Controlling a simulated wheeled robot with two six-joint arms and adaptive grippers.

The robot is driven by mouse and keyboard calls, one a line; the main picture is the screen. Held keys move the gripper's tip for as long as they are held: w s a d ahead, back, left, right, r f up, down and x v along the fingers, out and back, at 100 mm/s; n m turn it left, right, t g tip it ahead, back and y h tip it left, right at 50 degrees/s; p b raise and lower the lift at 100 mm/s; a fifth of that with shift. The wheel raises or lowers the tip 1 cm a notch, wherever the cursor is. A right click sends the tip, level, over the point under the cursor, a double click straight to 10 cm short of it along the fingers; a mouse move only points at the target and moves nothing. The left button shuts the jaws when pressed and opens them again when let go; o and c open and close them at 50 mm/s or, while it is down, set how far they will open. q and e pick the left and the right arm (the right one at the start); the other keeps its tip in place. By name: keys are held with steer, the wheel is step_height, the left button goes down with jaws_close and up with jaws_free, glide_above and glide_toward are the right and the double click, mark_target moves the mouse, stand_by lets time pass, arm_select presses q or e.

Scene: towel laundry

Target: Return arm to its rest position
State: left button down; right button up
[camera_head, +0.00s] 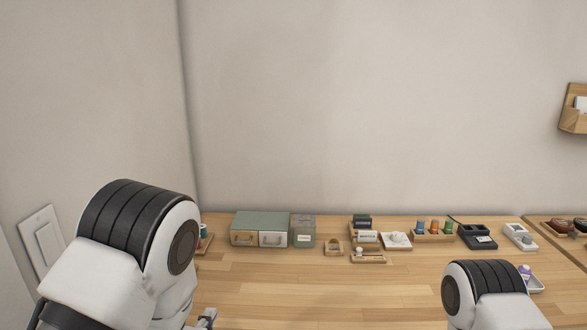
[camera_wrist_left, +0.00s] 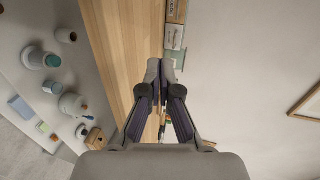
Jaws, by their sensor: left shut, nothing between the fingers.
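My left gripper shows in the left wrist view (camera_wrist_left: 160,70), with its two fingertips together and nothing between them. In the head view only a small grey part of it (camera_head: 207,317) shows at the bottom edge, below my bent left arm. In the wrist view it is in front of the wooden table (camera_wrist_left: 118,45); I cannot tell its exact height above it. My right arm (camera_head: 490,285) shows at the lower right of the head view, and its gripper is out of the picture.
The wooden tabletop (camera_head: 320,295) is clear in front. Along the wall stand a small drawer box (camera_head: 260,226), a grey-green box (camera_head: 303,232), a spool rack (camera_head: 433,233) and black and white holders. A wooden wall holder (camera_head: 574,118) hangs right; a switch plate (camera_head: 43,240) is left.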

arm_select(q)
steer(key=s+a+f+n+g+y, duration=0.1)
steer(key=s+a+f+n+g, duration=0.25)
steer(key=s+f, duration=0.45)
steer(key=s+a+f+n+g, duration=0.2)
steer(key=s+a+f+g, duration=0.3)
steer(key=f, duration=0.6)
steer(key=s+f+n+g, duration=0.3)
steer(key=s+n, duration=0.3)
steer(key=s, duration=0.4)
steer(key=s+d+f+n+g, duration=0.1)
steer(key=s+f+n+g, duration=0.2)
steer(key=s+n, duration=0.4)
steer(key=shift+s+d+g, duration=0.15)
steer(key=shift+s+g, duration=0.4)
steer(key=shift+s, duration=1)
steer(key=shift+n, duration=0.25)
